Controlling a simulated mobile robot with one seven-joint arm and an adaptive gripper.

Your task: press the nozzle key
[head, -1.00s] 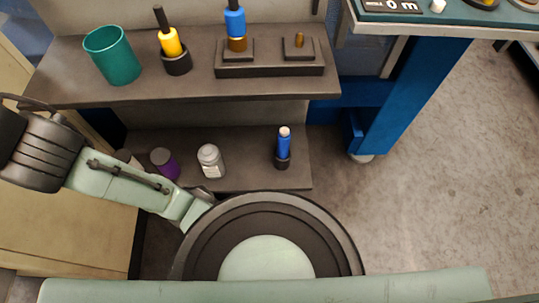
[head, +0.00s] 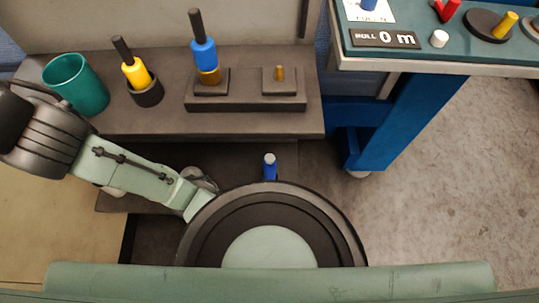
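I cannot make out which part is the nozzle key. A teal console (head: 460,40) at the top right carries small controls. They are a white round button (head: 439,39), a red part (head: 448,10), a yellow peg on a black disc (head: 504,27) and a blue part (head: 369,5) on a white label whose text is cut off. My gripper does not show.
A dark shelf (head: 130,122) holds a teal cup (head: 72,84), a yellow-and-black tool (head: 136,72) in a holder, and a blue-and-black tool (head: 203,55) on a block beside a small brass peg. A blue bottle (head: 269,168) stands lower. Floor (head: 460,180) at right is clear.

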